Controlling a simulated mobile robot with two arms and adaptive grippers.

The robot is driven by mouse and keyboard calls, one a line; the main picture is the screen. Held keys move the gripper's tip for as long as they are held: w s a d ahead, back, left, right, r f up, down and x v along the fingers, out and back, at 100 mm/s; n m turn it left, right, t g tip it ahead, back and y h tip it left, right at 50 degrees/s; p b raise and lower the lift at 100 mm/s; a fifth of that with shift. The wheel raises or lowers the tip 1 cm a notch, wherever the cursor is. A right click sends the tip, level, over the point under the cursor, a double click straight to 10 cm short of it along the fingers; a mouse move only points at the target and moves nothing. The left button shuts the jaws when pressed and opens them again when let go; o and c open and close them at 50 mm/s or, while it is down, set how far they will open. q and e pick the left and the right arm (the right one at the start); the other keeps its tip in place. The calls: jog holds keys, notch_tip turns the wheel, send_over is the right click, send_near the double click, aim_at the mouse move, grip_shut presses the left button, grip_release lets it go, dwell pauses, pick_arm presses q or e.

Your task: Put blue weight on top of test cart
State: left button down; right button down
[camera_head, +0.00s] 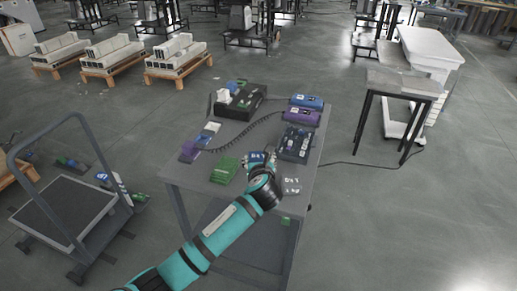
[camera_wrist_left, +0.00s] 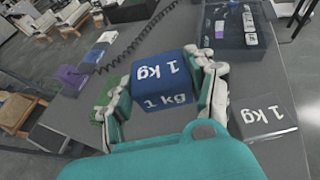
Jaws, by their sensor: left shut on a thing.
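The blue weight (camera_wrist_left: 163,84), a cube marked "1 kg", sits between the two fingers of my left gripper (camera_wrist_left: 165,95) in the left wrist view. The gripper is shut on it. In the head view my left gripper (camera_head: 262,160) is over the front part of a grey table-like cart (camera_head: 205,192), which I take as the test cart. The blue weight (camera_head: 257,156) is partly hidden there by the hand. I cannot tell whether it touches the top. My right gripper is not in view.
A grey "1 kg" weight (camera_wrist_left: 263,117), a green block (camera_head: 225,170), a black tray (camera_head: 295,143), purple and blue devices (camera_head: 302,115) and a black box (camera_head: 240,101) crowd the top. A flatbed trolley (camera_head: 62,208) stands left. A small table (camera_head: 405,82) stands right.

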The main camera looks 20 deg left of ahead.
pick_arm(q)
jog(key=shift+w+f+b, duration=0.1)
jog(key=shift+f+b, duration=0.2)
jog(key=shift+f, duration=2.75)
jog(key=shift+c, duration=2)
grip_release()
jog(key=shift+f, duration=0.1)
jog(key=shift+s, duration=0.2)
jog(key=v, duration=1.2)
jog(key=shift+p, duration=0.4)
